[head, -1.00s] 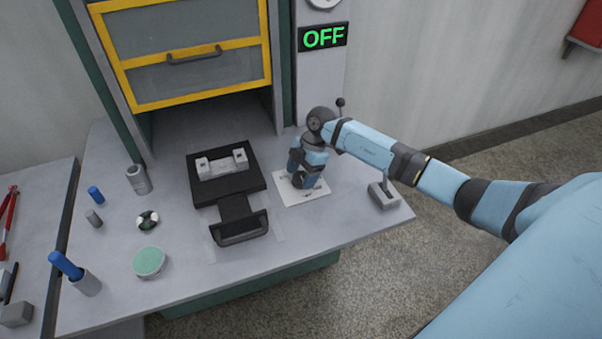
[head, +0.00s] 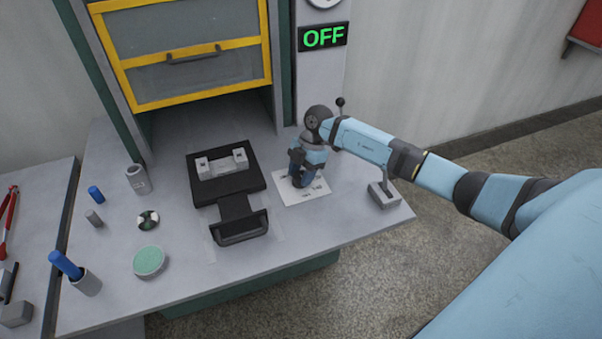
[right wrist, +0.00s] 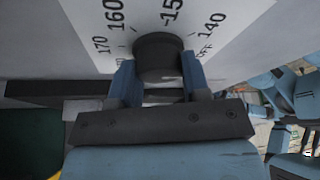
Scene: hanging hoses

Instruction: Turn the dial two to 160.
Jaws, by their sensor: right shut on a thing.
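The dial (right wrist: 158,55) is a dark round knob on a white plate (right wrist: 225,25) printed with 170, 160, 150, 140 and OFF around it. In the right wrist view the two blue fingers of my right gripper (right wrist: 159,82) stand on either side of the dial, shut on it. No pointer mark on the dial is visible to me. In the head view the right gripper (head: 298,180) points down over the white plate (head: 318,194) and hides the dial. My left gripper is not in view.
A black fixture with a handle (head: 240,225) stands left of the plate. A grey lever box (head: 382,195) is at the table's right edge. A display (head: 323,37) reads OFF. A green round pad (head: 149,262), cylinders and a blue-handled tool (head: 66,265) lie further left.

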